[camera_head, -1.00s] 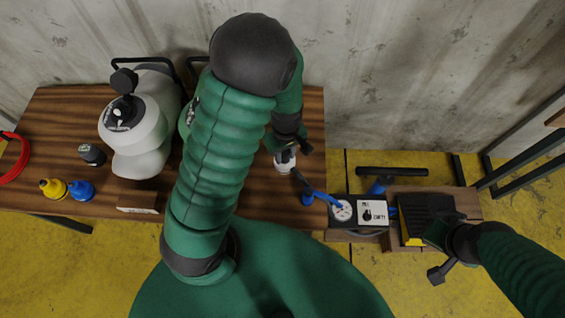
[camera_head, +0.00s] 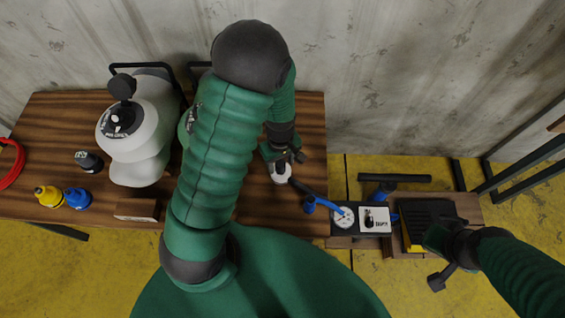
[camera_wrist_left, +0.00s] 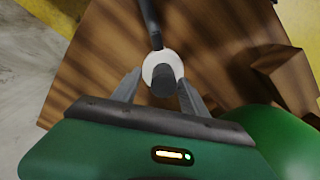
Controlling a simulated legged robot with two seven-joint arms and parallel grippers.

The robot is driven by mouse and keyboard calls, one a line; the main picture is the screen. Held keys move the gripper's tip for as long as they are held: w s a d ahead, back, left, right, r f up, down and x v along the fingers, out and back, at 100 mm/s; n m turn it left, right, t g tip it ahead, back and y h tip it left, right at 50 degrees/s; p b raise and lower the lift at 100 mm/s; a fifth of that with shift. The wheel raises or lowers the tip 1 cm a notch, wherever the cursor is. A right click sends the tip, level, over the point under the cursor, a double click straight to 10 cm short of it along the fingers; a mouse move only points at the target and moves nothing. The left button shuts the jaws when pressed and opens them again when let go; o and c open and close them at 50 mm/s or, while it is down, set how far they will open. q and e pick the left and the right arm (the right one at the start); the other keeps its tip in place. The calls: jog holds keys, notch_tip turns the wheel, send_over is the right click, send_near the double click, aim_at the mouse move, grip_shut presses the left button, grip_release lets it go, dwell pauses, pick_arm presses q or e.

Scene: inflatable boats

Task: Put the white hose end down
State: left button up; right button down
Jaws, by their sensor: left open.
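The white hose end (camera_head: 281,177) is on or just above the wooden table, near its right side. A dark hose with a blue part (camera_head: 312,204) runs from it to the right. In the left wrist view the hose end (camera_wrist_left: 162,65) is a white ring with a dark middle. My left gripper (camera_head: 284,160) is open, its fingers apart on either side of the hose end's near edge. Whether they touch it is unclear. My right gripper (camera_head: 440,258) appears open and empty, beside a black-and-yellow pedal (camera_head: 428,222).
A gauge box (camera_head: 360,219) sits right of the table (camera_head: 250,212).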

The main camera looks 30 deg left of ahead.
pick_arm(q)
jog(key=r, duration=0.2)
jog(key=r+p, duration=0.1)
jog(key=r, duration=0.1)
jog(key=r+p, duration=0.1)
jog(key=r, duration=0.1)
jog(key=shift+w+a+r, duration=0.1)
jog(key=shift+a+r, duration=0.25)
jog(key=s+d+r+m+t, duration=0.1)
jog(key=s+d+r+m, duration=0.1)
jog(key=r+m, duration=0.3)
jog(key=s+d+r+m+t+p, duration=0.1)
jog(key=s+d+r+m, duration=0.1)
jog(key=r+m, duration=0.3)
jog(key=shift+s+d+r+m+t, duration=0.2)
jog(key=shift+d+r+m+t, duration=0.15)
jog(key=shift+d+m, duration=0.6)
pick_arm(e)
jog(key=v, duration=0.3)
jog(key=shift+w+r, duration=0.35)
jog(key=shift+w, duration=0.05)
pick_arm(q)
jog(key=shift+s+a, duration=0.1)
jog(key=shift+a, duration=0.15)
pick_arm(e)
jog(key=shift+s+a+r, duration=0.1)
jog(key=shift+a, duration=0.05)
